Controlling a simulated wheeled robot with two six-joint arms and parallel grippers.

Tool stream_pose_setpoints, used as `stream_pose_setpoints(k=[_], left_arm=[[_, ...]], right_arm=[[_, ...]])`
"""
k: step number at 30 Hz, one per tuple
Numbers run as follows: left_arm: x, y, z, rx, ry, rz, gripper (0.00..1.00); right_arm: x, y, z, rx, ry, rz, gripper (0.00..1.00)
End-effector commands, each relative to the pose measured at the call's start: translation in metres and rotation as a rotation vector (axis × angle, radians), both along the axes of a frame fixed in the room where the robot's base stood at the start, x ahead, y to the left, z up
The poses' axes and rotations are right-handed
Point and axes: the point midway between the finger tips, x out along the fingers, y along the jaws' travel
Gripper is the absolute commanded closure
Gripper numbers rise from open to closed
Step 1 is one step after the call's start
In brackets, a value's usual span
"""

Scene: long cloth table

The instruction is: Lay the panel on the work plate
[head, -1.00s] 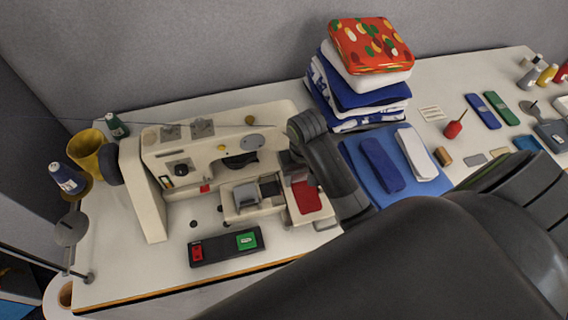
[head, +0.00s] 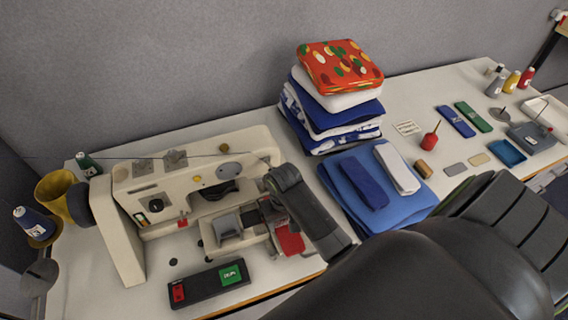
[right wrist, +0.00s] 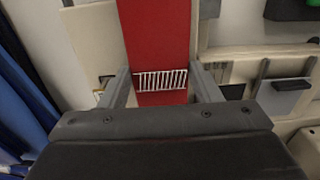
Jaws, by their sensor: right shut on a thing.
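The panel is a red strip; it shows in the head view (head: 290,241), partly covered by my right arm, and in the right wrist view (right wrist: 157,35), with a band of white stripes across it. My right gripper (head: 272,212) is shut on the panel at the sewing machine's right end; its two fingers stand at the panel's sides in the right wrist view (right wrist: 162,88). Pale surfaces of the machine and table lie around the panel. I cannot clearly tell the work plate apart, nor whether the panel touches it. My left gripper is not in view.
The cream sewing machine (head: 124,225) stands at the left. A black switch box (head: 205,287) lies in front of it. Folded blue cloths (head: 405,208) and a tall cloth stack (head: 333,128) are to the right. Small tools and bottles fill the table's far right.

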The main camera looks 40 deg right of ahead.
Motion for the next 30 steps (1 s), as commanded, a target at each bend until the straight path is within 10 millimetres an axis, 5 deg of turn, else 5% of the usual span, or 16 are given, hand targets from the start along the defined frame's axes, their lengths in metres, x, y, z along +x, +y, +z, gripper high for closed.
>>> stream_pose_setpoints(k=[5,6,11,22,30], left_arm=[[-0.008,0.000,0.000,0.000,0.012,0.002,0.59],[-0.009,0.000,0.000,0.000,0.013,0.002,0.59],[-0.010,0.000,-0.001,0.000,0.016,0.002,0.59],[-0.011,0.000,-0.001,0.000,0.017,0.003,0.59],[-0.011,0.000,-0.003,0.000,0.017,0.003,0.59]], right_arm=[[0.000,0.000,-0.002,0.000,0.000,0.000,0.66],[0.000,0.000,-0.002,0.000,0.000,0.000,0.41],[0.000,0.000,-0.002,0.000,0.000,0.000,0.21],[0.001,0.000,0.002,0.000,-0.002,0.000,0.21],[0.002,0.000,0.049,-0.001,-0.008,0.001,0.21]])
